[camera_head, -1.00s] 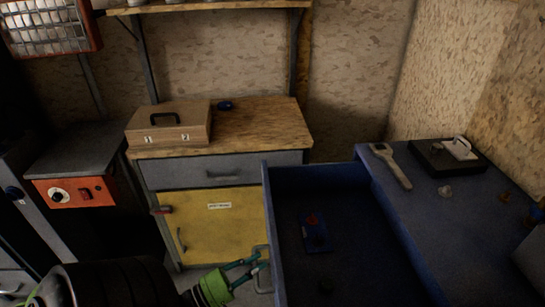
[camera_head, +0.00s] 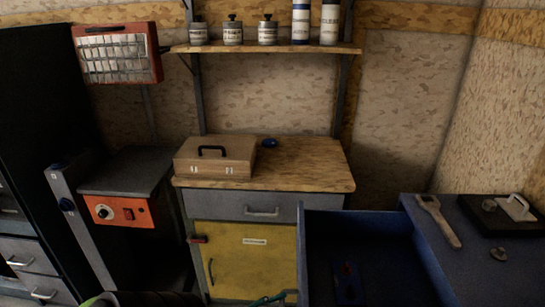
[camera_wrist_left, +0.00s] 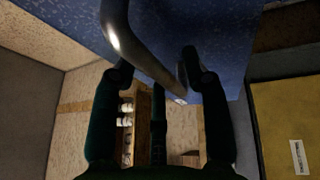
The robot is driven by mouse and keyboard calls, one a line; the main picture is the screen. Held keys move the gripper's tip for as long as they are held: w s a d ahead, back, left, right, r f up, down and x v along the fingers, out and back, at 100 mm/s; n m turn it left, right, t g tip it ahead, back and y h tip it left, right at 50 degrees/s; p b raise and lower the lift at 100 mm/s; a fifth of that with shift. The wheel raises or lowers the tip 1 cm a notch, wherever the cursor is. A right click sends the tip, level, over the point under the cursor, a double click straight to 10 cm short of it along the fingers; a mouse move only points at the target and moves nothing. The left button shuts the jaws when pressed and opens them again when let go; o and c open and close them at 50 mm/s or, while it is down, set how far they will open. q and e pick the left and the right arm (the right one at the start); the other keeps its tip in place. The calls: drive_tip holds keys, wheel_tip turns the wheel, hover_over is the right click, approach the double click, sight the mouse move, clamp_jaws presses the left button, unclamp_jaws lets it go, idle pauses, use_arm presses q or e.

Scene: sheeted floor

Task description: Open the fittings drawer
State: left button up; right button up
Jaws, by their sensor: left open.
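A deep blue drawer (camera_head: 303,262) stands pulled out from the blue cabinet at the lower right in the head view. I cannot read a label naming it as the fittings drawer. A small blue item with a red part (camera_head: 347,278) lies in it. Its metal handle (camera_wrist_left: 140,45) crosses the left wrist view in front of the blue face (camera_wrist_left: 220,35). My left gripper (camera_wrist_left: 158,64) is open with its dark fingers by the handle; whether they touch it is unclear.
A bench (camera_head: 300,170) with a grey drawer (camera_head: 230,206) and yellow door (camera_head: 240,262) stands behind, bearing a wooden box (camera_head: 215,157). A caliper-like tool (camera_head: 438,220) lies on the blue cabinet top (camera_head: 450,265). An orange-fronted unit (camera_head: 122,211) stands left.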

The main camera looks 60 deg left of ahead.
use_arm(q)
drive_tip(key=v, duration=1.2)
